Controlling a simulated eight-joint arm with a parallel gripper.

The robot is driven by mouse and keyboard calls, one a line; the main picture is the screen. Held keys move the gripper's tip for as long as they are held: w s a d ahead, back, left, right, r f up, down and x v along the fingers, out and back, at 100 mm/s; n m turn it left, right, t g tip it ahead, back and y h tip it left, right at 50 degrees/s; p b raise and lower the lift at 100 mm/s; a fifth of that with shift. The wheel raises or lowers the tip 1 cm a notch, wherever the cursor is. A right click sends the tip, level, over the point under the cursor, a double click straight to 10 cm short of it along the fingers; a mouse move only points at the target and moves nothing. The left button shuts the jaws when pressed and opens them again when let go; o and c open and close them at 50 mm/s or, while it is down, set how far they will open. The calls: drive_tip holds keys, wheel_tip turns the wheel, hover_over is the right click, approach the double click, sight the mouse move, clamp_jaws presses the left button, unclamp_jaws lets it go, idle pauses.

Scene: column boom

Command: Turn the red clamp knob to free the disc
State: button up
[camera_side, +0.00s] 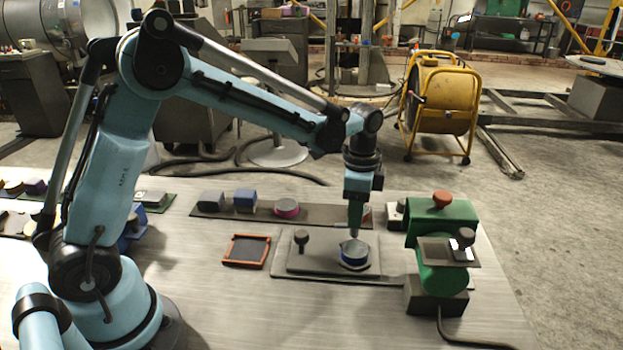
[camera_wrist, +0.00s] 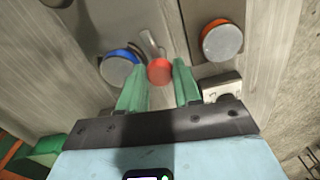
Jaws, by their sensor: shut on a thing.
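The red clamp knob (camera_wrist: 159,71) shows in the wrist view, between the green fingers of my gripper (camera_wrist: 160,68). The fingers are shut on it. The disc (camera_wrist: 120,68), pale on top with a blue rim, lies right beside the knob. A short grey bar (camera_wrist: 151,43) shows near the knob. In the side view the disc (camera_side: 354,254) sits on a flat grey plate (camera_side: 310,262). My gripper (camera_side: 354,232) points straight down just above and behind the disc there. The knob cannot be made out in that view.
A green machine (camera_side: 438,280) with a red-brown knob on top (camera_side: 441,199) stands right of the plate. A dark upright knob (camera_side: 301,237) stands on the plate's left. A red-framed tray (camera_side: 246,251) lies left. A dark strip (camera_side: 325,216) behind carries several parts, including a pink-rimmed disc (camera_side: 287,209).

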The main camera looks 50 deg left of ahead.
drive_tip(key=shift+m, duration=0.6)
drive_tip(key=o, duration=1.1)
drive_tip(key=shift+c, duration=0.2)
drive_tip(key=shift+r, duration=0.1)
wheel_tip(320, 180, up, 12)
